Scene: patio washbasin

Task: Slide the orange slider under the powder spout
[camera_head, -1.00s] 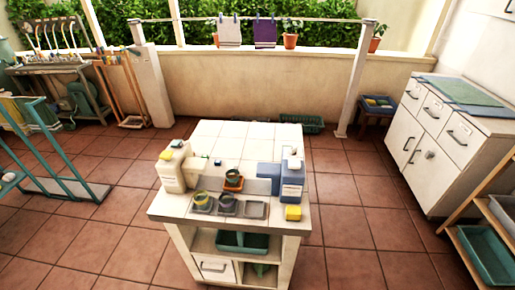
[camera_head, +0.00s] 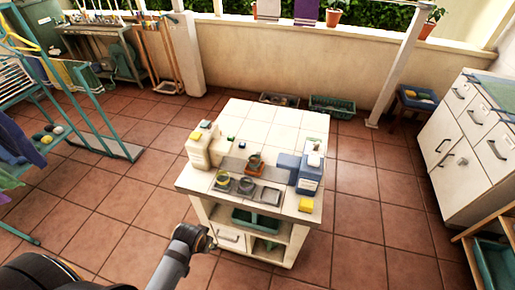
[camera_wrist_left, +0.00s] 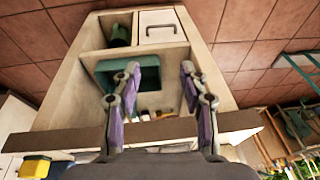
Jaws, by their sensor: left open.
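The orange slider (camera_head: 254,170) sits on the washbasin counter (camera_head: 262,121) with a dark cup (camera_head: 255,160) on it. It lies between a cream dispenser (camera_head: 199,151) at the left and a blue dispenser (camera_head: 309,176) at the right. I cannot tell which spout is the powder one. My left arm comes in low at the front. My left gripper (camera_wrist_left: 160,74) is open and empty in the left wrist view, in front of the unit's shelves and below the counter edge, apart from the slider. The slider is hidden there. My right gripper is not in view.
Grey trays with cups (camera_head: 246,185) line the counter front.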

